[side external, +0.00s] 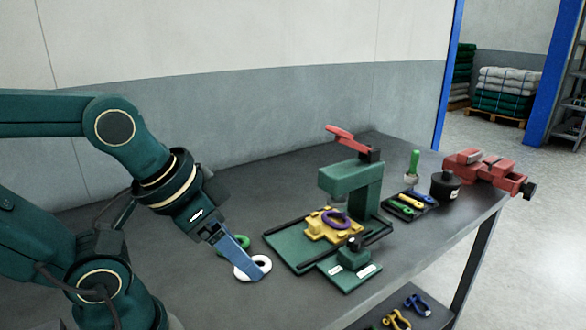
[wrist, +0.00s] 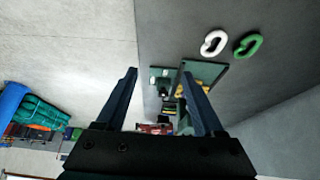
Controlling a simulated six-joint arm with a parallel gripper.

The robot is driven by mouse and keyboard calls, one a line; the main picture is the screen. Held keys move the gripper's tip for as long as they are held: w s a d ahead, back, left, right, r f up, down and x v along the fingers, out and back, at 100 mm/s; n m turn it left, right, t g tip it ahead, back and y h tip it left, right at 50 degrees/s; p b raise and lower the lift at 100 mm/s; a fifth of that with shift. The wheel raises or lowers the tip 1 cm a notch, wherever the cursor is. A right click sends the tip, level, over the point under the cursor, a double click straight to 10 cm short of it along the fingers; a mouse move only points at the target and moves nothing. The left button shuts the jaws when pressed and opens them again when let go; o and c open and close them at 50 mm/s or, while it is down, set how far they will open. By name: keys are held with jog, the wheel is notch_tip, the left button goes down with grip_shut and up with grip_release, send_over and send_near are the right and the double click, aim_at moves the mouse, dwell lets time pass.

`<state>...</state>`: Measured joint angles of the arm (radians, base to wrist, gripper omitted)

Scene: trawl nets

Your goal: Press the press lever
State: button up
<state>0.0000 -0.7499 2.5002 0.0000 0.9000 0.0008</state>
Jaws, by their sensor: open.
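The press (side external: 350,190) is a green frame on a green base plate (side external: 290,250), standing on the dark bench. Its red press lever (side external: 342,135) sticks up at the top and tilts up to the left. A yellow fixture (side external: 322,228) with a purple ring (side external: 335,220) sits under the press head. My gripper (side external: 248,268) is left of the press and lower than the lever, clear of both. In the wrist view my gripper (wrist: 159,73) has its two fingers apart with nothing between them. The press base (wrist: 205,72) shows there partly behind the right finger; I cannot make out the lever.
A white ring (side external: 262,264) and a green ring (side external: 243,241) lie by my gripper. Right of the press are a tray of shackles (side external: 408,205), a green-handled tool (side external: 413,162), a black pot (side external: 445,186) and a red vise (side external: 488,170). The wall closes off the back.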

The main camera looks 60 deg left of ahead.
jog(key=c, duration=0.5)
jog(key=shift+d+r, duration=0.15)
jog(key=shift+r, duration=0.2)
grip_shut()
jog(key=w+a+r+m+t+h, duration=0.1)
jog(key=w+r+t, duration=0.1)
jog(key=w+r, duration=0.65)
jog(key=w+a+r+m+t, duration=0.1)
jog(key=w+r, duration=0.5)
jog(key=r, duration=0.5)
jog(key=w+a+n+t+y, duration=0.1)
jog(key=w+a+n, duration=0.1)
jog(key=w+a, duration=0.7)
jog(key=shift+w+a+r, duration=0.2)
jog(key=shift+a, duration=1.4)
